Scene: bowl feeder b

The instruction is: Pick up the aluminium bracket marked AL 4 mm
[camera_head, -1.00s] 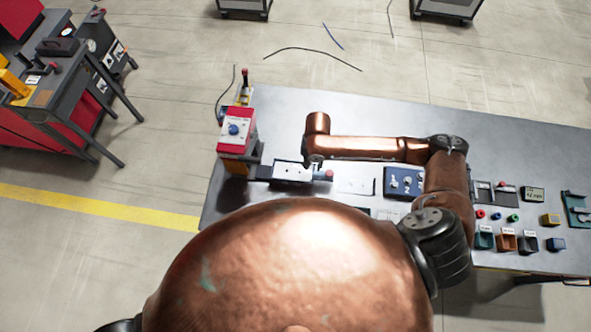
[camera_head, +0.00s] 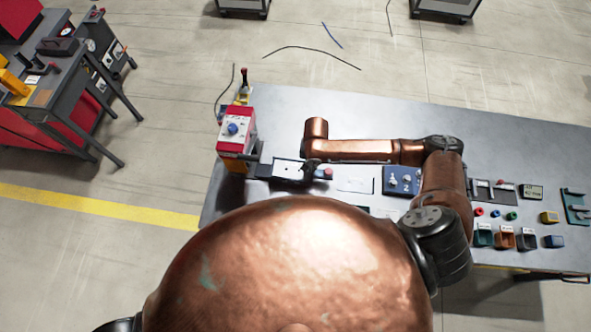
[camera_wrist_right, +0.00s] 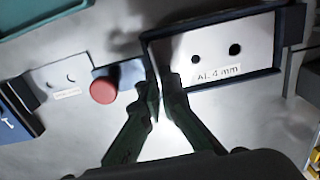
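The bracket marked AL 4 mm is a pale plate with two dark holes. In the right wrist view the bracket (camera_wrist_right: 222,52) lies in a dark-rimmed tray (camera_wrist_right: 235,83), its label readable. In the head view the bracket (camera_head: 286,166) is partly covered by my right gripper (camera_head: 312,168). In the wrist view my right gripper (camera_wrist_right: 164,84) has its fingertips close together at the bracket's left end, with a narrow pale gap between them. Whether they grip the bracket's edge is unclear. My left gripper is out of view.
A red button (camera_wrist_right: 103,90) sits just left of the fingers. A red-and-white machine (camera_head: 236,133) stands left of the tray. A blue panel (camera_head: 402,180) and small coloured bins (camera_head: 505,238) are to the right. The table's back strip (camera_head: 400,115) is clear.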

